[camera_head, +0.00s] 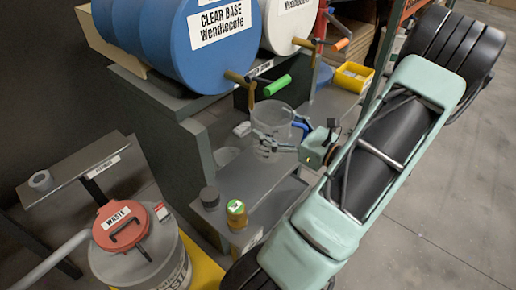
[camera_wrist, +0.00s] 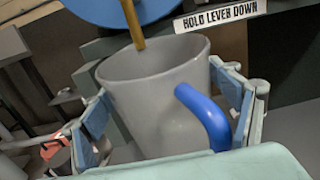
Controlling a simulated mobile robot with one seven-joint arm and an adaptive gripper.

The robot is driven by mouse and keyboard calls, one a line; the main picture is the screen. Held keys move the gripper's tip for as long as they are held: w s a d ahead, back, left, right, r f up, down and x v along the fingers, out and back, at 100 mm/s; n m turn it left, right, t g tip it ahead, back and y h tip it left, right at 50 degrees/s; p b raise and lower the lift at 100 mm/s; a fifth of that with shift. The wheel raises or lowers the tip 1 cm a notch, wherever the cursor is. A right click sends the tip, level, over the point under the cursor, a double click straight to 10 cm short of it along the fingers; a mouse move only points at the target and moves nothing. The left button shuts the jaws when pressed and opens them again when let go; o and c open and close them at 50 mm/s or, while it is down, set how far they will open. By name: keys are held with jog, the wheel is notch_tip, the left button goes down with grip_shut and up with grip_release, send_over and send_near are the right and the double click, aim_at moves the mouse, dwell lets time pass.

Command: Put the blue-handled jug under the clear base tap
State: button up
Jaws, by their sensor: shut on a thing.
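The clear base drum (camera_head: 225,50) is blue and lies on its side on the stand. Its brass tap (camera_head: 244,84) with a green lever (camera_head: 278,85) sticks out at the front; the tap's spout (camera_wrist: 134,25) also shows in the wrist view. The grey translucent jug (camera_head: 271,116) has a blue handle (camera_wrist: 204,112). My gripper (camera_head: 280,142) is shut around the jug (camera_wrist: 150,105), one finger on each side, and holds it upright. The spout's lower end shows at the jug's far rim in the wrist view; I cannot tell whether it is over the mouth.
A white drum (camera_head: 290,25) with an orange-handled tap stands beside the blue one. A "HOLD LEVER DOWN" sign (camera_wrist: 220,11) is behind the jug. A waste drum (camera_head: 140,255) is at left.

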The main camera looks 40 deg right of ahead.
aim_at(279, 155)
jog(key=w+f, duration=0.1)
jog(key=w+a+f+b, duration=0.1)
jog(key=f, duration=0.1)
jog(key=w+a+f, duration=0.1)
jog(key=shift+w+f, duration=0.15)
jog(key=shift+f, duration=0.25)
jog(key=c, duration=0.3)
jog(key=f+b, duration=0.2)
jog(key=f, duration=0.1)
jog(key=shift+w+a+f, duration=0.1)
jog(key=shift+w+f, duration=0.1)
jog(key=shift+f, duration=0.05)
jog(key=o, duration=1.6)
jog(key=s+p, duration=0.1)
jog(key=s, duration=0.3)
jog(key=s+p, duration=0.1)
jog(key=s, duration=0.3)
jog(key=s+d+p, duration=0.1)
jog(key=s, duration=0.3)
